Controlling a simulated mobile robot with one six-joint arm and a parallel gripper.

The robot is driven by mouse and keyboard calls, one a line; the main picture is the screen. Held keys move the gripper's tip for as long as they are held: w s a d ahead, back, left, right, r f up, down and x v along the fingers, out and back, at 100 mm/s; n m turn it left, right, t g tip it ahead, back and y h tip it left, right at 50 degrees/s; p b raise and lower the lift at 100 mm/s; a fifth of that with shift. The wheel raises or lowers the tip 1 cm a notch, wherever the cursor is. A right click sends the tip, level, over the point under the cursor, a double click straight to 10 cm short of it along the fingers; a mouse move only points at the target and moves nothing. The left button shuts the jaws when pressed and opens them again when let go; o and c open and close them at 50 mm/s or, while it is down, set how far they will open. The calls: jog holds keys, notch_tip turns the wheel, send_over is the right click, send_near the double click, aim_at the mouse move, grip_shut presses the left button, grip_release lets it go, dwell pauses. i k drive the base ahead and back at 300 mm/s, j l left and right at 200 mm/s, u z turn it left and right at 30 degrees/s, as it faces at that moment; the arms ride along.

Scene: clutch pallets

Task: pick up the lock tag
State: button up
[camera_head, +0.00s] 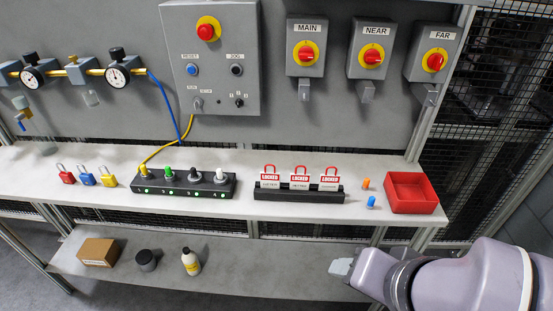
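Three lock tags stand upright in a black holder (298,196) on the white shelf, each with a red hoop on top and the word LOCKED. They are the left lock tag (270,178), the middle lock tag (300,178) and the right lock tag (329,178). My gripper (342,267) shows only as a small pale tip at the lower right, below and in front of the shelf, apart from the tags. My arm hides most of it, and its fingers cannot be made out.
A red tray (411,205) and orange and blue plugs (371,202) sit right of the holder. A black strip with connectors (184,189) and several padlocks (87,179) sit left. A lower shelf (225,270) holds a box and bottles. The panel (330,120) stands behind.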

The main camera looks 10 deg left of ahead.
aim_at(268, 180)
jog(key=j+z, duration=0.25)
jog(key=j, duration=0.75)
jog(key=j+z, duration=0.3)
jog(key=j, duration=0.7)
